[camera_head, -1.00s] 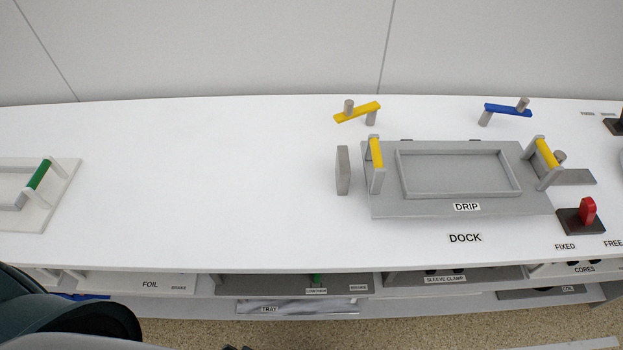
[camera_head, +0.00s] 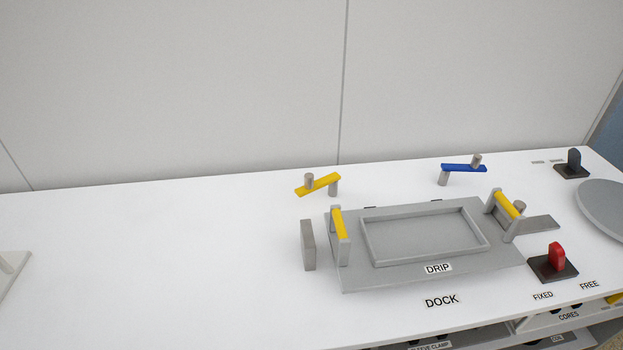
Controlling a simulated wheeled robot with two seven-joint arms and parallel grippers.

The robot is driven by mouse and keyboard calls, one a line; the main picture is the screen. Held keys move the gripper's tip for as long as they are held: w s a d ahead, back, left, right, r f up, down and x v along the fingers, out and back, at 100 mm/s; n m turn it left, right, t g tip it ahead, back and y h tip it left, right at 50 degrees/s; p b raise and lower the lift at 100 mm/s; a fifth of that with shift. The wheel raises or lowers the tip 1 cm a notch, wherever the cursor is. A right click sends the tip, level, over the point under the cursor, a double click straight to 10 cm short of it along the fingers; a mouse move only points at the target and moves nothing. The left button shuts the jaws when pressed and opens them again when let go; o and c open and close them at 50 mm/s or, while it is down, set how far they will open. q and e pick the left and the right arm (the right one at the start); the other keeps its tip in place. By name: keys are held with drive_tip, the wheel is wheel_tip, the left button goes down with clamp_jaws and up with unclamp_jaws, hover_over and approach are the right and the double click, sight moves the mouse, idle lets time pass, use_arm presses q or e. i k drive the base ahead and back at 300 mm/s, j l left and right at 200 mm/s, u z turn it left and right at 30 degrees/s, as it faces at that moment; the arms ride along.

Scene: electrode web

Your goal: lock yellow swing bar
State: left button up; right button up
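The yellow swing bar (camera_head: 318,185) sits on a grey post at the back of the white bench, behind the drip tray's left end. A short grey knob stands up near its left end. The bar lies at a slant, its left end nearer the front, and it does not reach over the tray. The grey drip tray (camera_head: 372,277) lies at the dock, with yellow-topped handles at its left (camera_head: 338,223) and right (camera_head: 508,204) ends. Neither of my grippers is in view.
A blue swing bar (camera_head: 463,168) stands behind the tray's right side. A grey upright block (camera_head: 308,245) is left of the tray. A red switch (camera_head: 557,257) and a dark blue switch (camera_head: 574,160) are on the right. The bench's left half is mostly clear.

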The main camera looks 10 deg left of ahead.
sight(310, 186)
drive_tip(key=i+l, duration=0.1)
drive_tip(key=l, duration=0.6)
drive_tip(key=i+l, duration=0.1)
drive_tip(key=l, duration=0.6)
